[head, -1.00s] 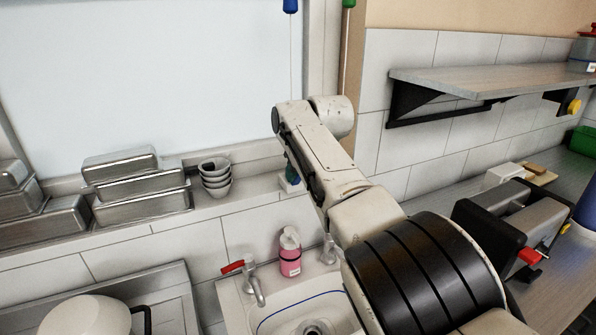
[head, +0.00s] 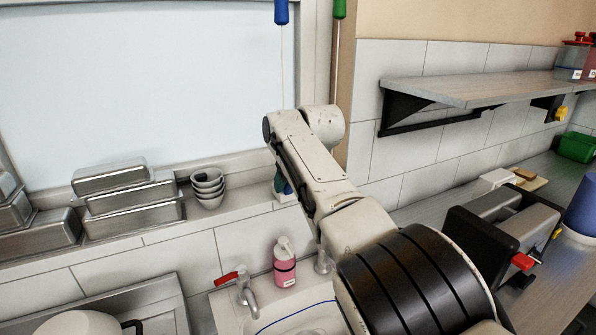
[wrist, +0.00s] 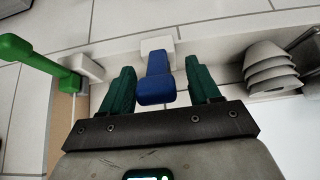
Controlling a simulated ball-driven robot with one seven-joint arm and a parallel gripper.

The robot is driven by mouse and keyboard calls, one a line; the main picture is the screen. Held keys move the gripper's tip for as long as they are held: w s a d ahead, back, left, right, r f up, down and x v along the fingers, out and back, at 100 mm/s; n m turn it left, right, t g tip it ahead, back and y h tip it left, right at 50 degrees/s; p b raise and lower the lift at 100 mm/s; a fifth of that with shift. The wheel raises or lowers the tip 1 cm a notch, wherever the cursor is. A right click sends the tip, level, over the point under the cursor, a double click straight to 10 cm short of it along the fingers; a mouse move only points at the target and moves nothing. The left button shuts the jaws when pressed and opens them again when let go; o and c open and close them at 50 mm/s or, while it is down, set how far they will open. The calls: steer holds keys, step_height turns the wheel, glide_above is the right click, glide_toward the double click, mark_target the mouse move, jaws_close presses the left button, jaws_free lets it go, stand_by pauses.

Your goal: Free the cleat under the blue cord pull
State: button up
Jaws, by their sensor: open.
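The blue cord pull (head: 281,12) hangs on a cord at the top of the head view, left of a green cord pull (head: 340,9). In the wrist view, a blue cleat lever (wrist: 155,78) projects from a pale mount (wrist: 157,45) on the ledge. My gripper (wrist: 160,88) is open, with one green finger on each side of the blue lever. Gaps show between the lever and both fingers. In the head view, my arm hides most of the gripper and cleat; the cleat's pale mount (head: 284,196) shows partly.
A green cleat lever (wrist: 28,62) stands left of my gripper in the wrist view. Stacked bowls (wrist: 270,70) are to the right; they also show in the head view (head: 208,188). Metal pans (head: 130,208), a pink soap bottle (head: 285,268) and a tap (head: 243,290) are nearby.

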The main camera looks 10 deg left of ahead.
steer(key=shift+s+a+r, duration=0.15)
steer(key=shift+s+r, duration=0.1)
steer(key=shift+r, duration=0.1)
steer(key=b+v, duration=0.2)
steer(key=v, duration=0.7)
steer(key=shift+d+r, duration=0.25)
steer(key=shift+d, duration=0.25)
steer(key=shift+s, duration=0.1)
steer(key=s+d+f+m+g+h, duration=0.1)
steer(key=s+d+f, duration=0.45)
steer(key=f, duration=0.55)
steer(key=s+d+f+m, duration=0.1)
steer(key=s+d+f, duration=0.3)
steer(key=d+f, duration=0.45)
steer(key=s+d+f+m+g+h, duration=0.1)
steer(key=s+d+f, duration=0.4)
steer(key=f, duration=0.7)
steer(key=s+d+f+m, duration=0.2)
steer(key=s+d+f, duration=0.45)
steer(key=s, duration=0.35)
steer(key=s+d+f+m+g+h, duration=0.1)
steer(key=s+d, duration=0.3)
steer(key=s, duration=0.9)
steer(key=s+d+f+m+g+h, duration=0.1)
steer(key=s+d+f, duration=0.2)
steer(key=s, duration=1.1)
steer(key=shift+s+d+f+g, duration=0.2)
steer(key=shift+d+g, duration=0.1)
steer(key=shift+d, duration=0.4)
